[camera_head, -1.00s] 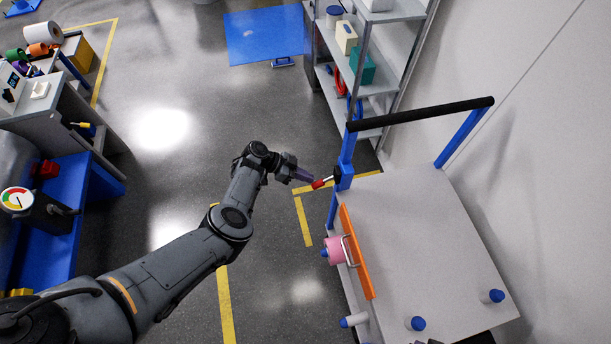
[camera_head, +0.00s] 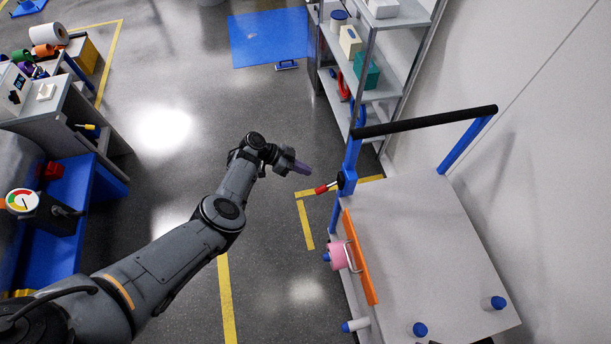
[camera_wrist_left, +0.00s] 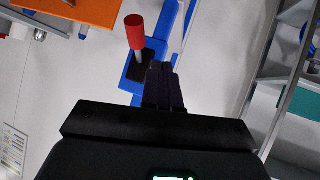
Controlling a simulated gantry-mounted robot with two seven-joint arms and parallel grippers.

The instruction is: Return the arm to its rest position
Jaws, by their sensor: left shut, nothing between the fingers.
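My left gripper (camera_head: 302,168) is at the end of the arm that comes in from the lower left. Its fingers are together with nothing between them. It hangs over the floor, just left of and apart from a lever with a red knob (camera_head: 321,189) on the cart's blue post (camera_head: 349,165). In the left wrist view the closed dark fingers (camera_wrist_left: 163,75) point toward the red knob (camera_wrist_left: 135,30) and the blue bracket behind it. My right gripper is not in either view.
The grey-topped cart (camera_head: 430,240) with a black handlebar (camera_head: 425,122) stands at the right. Shelves (camera_head: 380,90) stand behind it. A blue mat (camera_head: 265,38) lies on the floor. A workbench (camera_head: 60,125) is at the left. The floor between is open.

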